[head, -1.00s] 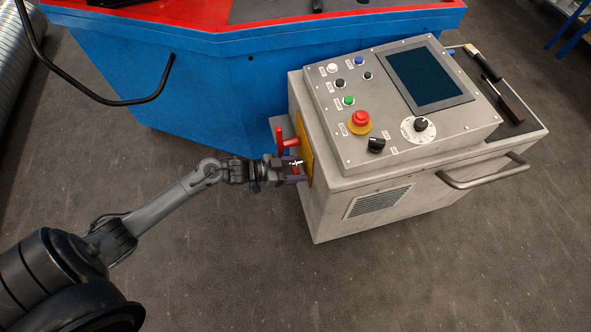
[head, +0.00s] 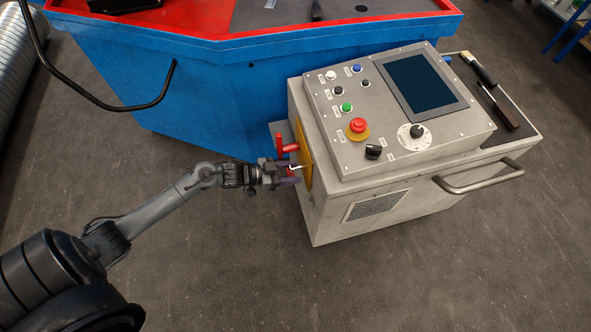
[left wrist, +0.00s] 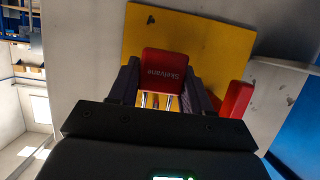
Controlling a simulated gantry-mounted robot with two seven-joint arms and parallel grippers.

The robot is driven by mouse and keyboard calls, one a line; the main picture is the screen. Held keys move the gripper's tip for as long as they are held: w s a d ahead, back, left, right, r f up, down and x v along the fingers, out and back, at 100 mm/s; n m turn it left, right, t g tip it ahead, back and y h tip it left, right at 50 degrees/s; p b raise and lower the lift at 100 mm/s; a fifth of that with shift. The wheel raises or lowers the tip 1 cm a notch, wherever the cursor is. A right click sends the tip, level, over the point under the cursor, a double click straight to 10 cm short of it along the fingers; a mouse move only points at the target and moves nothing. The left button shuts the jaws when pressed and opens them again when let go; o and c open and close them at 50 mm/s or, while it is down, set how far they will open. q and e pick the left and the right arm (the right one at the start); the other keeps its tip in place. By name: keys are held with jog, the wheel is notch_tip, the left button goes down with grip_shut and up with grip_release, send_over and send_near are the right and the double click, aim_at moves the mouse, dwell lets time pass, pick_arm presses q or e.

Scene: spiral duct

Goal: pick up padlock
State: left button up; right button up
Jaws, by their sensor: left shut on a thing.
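The padlock (left wrist: 164,72) has a red body with the word "Skelvane" on it, seen in the left wrist view. Pale metal bars, apparently its shackle, show just below the body there. My left gripper (head: 291,173) is shut on the padlock, with a dark finger on each side of it. It is in front of the yellow plate (head: 303,155) on the grey control cabinet's left side. In the head view the padlock is mostly hidden by the fingers. I cannot tell whether the shackle touches the plate. My right gripper is not in view.
A red handle (head: 286,147) sticks out of the yellow plate close beside my left gripper. The grey control cabinet (head: 385,195) has buttons, a screen and a metal side handle (head: 480,180). A blue bin (head: 200,90) stands behind. The floor in front is clear.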

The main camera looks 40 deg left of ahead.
pick_arm(q)
jog(key=s+a+r+p, duration=0.1)
jog(key=s+a+p, duration=0.5)
jog(key=s+a, duration=0.3)
jog(key=s, duration=0.4)
jog(key=shift+s+a+r+p, duration=0.15)
jog(key=shift+s+p, duration=0.2)
jog(key=shift+p, duration=0.05)
jog(key=s+a+p, duration=0.2)
jog(key=s+a, duration=0.2)
jog(key=s, duration=0.1)
jog(key=shift+s, duration=0.35)
dwell(0.7)
